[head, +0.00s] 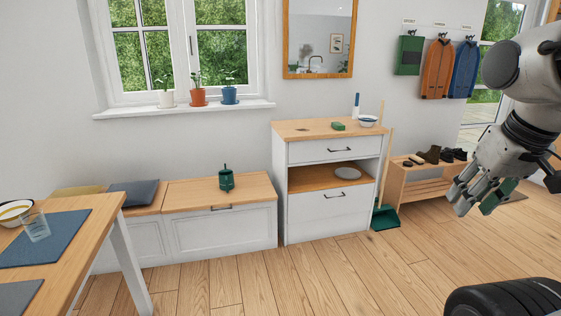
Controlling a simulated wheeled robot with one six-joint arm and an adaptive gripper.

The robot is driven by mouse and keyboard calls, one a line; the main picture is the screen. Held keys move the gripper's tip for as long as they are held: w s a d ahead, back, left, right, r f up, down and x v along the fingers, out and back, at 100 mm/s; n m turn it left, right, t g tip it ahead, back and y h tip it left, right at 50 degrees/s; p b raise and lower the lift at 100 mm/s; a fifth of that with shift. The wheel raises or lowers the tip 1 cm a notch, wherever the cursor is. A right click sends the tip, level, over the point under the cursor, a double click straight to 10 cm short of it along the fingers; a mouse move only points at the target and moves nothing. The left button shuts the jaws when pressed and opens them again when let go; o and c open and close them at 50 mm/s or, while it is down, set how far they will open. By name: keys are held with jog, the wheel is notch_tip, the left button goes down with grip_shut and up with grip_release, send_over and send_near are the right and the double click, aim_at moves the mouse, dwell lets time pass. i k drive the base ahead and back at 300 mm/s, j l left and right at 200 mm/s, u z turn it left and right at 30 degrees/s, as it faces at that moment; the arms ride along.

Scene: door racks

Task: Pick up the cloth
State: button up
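I cannot pick out a cloth with certainty. A small green block-like thing (338,126) lies on top of the white cabinet (309,128); it is too small to tell whether it is a folded cloth or a sponge. A flat light grey thing (347,173), perhaps a plate, lies in the cabinet's open compartment. My gripper (472,199) hangs at the right, in front of the shoe bench and well apart from the cabinet. A green patch (496,197) shows at its fingers; I cannot tell whether it is held, part of the gripper or behind it.
A table (91,232) with blue mats, a bowl and a glass stands at the left. A storage bench (218,190) bears cushions and a green canister (226,179). A broom and green dustpan (384,217) stand right of the cabinet.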

aim_at(338, 126)
jog(key=i, duration=2.3)
jog(key=i+z, duration=0.1)
jog(key=i, duration=0.4)
jog(key=i+j+z, duration=0.15)
jog(key=i, duration=0.3)
jog(key=i+j+z, duration=0.1)
jog(key=i, duration=0.35)
